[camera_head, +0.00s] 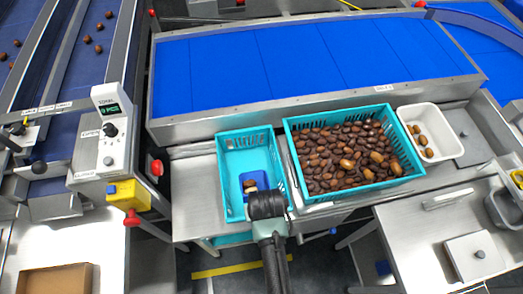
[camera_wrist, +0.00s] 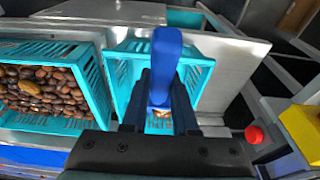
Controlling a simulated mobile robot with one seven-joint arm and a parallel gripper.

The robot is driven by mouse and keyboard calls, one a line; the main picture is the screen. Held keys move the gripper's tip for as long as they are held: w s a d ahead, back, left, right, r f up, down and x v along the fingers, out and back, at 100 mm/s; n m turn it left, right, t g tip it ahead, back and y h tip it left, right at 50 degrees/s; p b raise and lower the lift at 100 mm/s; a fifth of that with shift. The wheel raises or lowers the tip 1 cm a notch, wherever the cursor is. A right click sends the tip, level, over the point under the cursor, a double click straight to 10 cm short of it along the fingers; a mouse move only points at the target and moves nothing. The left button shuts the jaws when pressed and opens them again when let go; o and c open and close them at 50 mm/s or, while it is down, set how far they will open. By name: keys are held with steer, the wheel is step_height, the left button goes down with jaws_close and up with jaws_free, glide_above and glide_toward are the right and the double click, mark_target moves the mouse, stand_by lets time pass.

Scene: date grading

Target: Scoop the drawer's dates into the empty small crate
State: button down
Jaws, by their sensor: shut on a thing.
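The small teal crate (camera_head: 229,190) stands left of the large crate in the head view, and in the wrist view it (camera_wrist: 199,62) lies under my gripper. My gripper (camera_head: 264,192) is over its near part, shut on a blue scoop (camera_head: 246,176). In the wrist view the scoop's blue handle (camera_wrist: 165,62) stands up between my fingers (camera_wrist: 158,100). A few dates (camera_head: 250,185) show in or at the scoop, partly hidden by my gripper. The rest of the small crate's visible floor is bare.
A large teal crate (camera_head: 408,162) full of dates stands close on the right. Beyond it is a white tray (camera_head: 450,143) with a few dates. A blue conveyor (camera_head: 300,60) runs behind. A yellow box with a red button (camera_head: 129,195) stands at the left.

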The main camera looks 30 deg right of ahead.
steer(key=shift+w+d+r+g+p, duration=0.25)
steer(key=shift+w+r+g+p, duration=0.25)
steer(key=shift+w+r+g, duration=0.35)
steer(key=shift+w+d+r+g+y, duration=0.1)
steer(key=shift+w+r+g+y, duration=0.3)
steer(key=shift+r+g, duration=0.15)
steer(key=shift+w+d+r+g, duration=0.15)
steer(key=shift+w+r+g, duration=0.2)
steer(key=shift+w+g, duration=0.15)
steer(key=w+r+g+b, duration=0.1)
steer(key=b, duration=0.1)
steer(key=w+r+g+y+b, duration=0.1)
steer(key=g+b, duration=0.1)
steer(key=shift+w+d+r+b, duration=0.1)
steer(key=shift+w+d+b, duration=0.3)
steer(key=shift+w+d+r+g+y+b, duration=0.2)
steer(key=shift+w+r+g+y+b, duration=0.1)
steer(key=shift+w+r+g+b, duration=0.5)
steer(key=shift+s+r, duration=0.1)
steer(key=shift+s, duration=0.05)
